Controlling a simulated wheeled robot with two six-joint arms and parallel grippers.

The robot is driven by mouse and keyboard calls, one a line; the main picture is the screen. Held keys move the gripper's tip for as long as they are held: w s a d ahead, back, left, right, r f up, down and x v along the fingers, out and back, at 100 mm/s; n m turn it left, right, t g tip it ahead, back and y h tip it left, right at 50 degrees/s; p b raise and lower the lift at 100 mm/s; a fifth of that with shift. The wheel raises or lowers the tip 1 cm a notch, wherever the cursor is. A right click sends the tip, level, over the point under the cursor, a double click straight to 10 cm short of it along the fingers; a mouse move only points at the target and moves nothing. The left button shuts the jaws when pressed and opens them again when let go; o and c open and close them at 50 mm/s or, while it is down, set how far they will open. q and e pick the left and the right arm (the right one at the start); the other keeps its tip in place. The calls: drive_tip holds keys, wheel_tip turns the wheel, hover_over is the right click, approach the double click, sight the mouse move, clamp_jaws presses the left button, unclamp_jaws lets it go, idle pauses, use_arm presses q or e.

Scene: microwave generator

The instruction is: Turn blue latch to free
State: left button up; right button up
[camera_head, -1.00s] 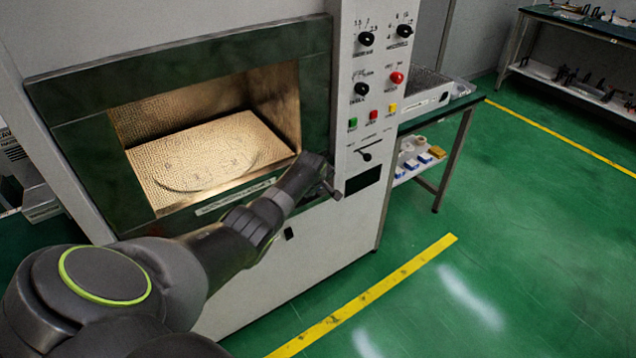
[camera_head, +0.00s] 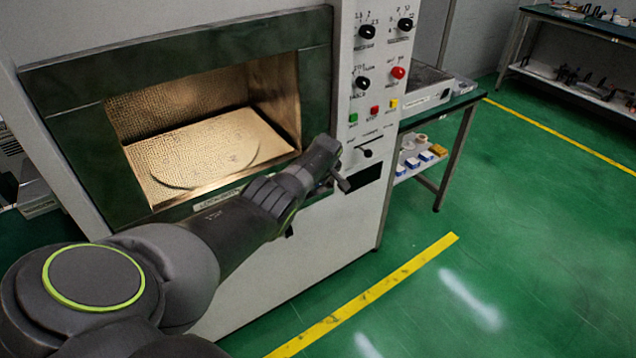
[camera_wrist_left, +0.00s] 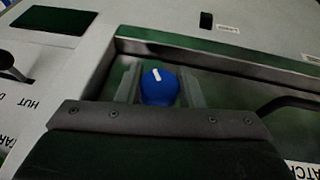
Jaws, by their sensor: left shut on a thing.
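The blue latch (camera_wrist_left: 160,88) is a round knob with a short white mark, in the left wrist view. The mark is tilted slightly from upright in that picture. My left gripper (camera_wrist_left: 159,80) has one finger on each side of the knob and is shut on it. In the head view my left gripper (camera_head: 338,174) is at the right end of the microwave's front, beside the lower right corner of the opening, and hides the blue latch. My right gripper is not in view.
The microwave chamber (camera_head: 205,145) is open, with a flat round plate inside. The control panel (camera_head: 375,90) with black knobs, a red knob and coloured buttons is just above my gripper. Green floor is clear on the right.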

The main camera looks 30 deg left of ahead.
use_arm(q)
drive_tip(key=o, duration=1)
drive_tip(key=shift+r, duration=0.1)
drive_tip(key=shift+s+d+r+p, duration=0.1)
drive_tip(key=shift+d+r+p, duration=0.05)
drive_tip(key=shift+r+p, duration=0.4)
drive_tip(key=p+v, duration=0.1)
drive_tip(key=v, duration=1.5)
drive_tip(key=shift+s, duration=0.1)
